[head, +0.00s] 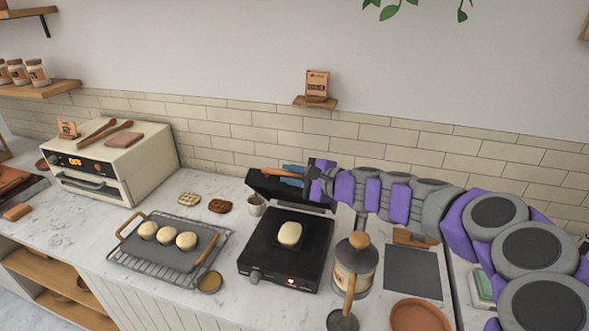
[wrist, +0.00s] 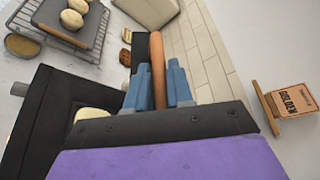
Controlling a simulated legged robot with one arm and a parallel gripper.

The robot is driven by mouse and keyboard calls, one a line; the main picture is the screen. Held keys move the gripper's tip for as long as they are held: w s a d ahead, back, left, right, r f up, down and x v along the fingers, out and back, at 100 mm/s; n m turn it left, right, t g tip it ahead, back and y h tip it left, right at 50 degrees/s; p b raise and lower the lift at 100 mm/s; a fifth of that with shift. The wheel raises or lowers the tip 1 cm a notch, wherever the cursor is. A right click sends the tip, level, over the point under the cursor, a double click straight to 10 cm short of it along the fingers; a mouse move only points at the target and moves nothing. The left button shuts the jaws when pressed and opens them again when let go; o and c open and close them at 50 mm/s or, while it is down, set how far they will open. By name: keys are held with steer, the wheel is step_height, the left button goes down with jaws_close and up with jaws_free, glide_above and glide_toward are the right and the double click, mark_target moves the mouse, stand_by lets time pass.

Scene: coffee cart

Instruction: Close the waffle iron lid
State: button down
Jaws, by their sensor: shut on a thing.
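The black waffle iron (head: 284,252) stands on the counter with its lid (head: 265,187) raised at the back. A pale piece of dough (head: 290,234) lies on its lower plate; it also shows in part in the wrist view (wrist: 92,116). My gripper (head: 291,176) is at the raised lid's upper edge. Its blue fingers (wrist: 163,85) are shut on the brown wooden lid handle (wrist: 160,60), which sticks out to the left in the head view (head: 278,175). My gripper hides part of the lid.
A wire rack with a dark tray (head: 165,257) holding dough balls is left of the iron. A toaster oven (head: 115,160) stands further left. A wood-lidded jar (head: 355,265) stands close on the right. A small wall shelf (head: 316,103) is above.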

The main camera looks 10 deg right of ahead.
steer(key=shift+f, duration=0.15)
steer(key=c, duration=1.1)
jaws_free()
steer(key=shift+d, duration=0.15)
steer(key=p+v, duration=0.3)
steer(key=v, duration=1.4)
steer(key=shift+s+f, duration=0.1)
steer(key=shift+s, duration=0.05)
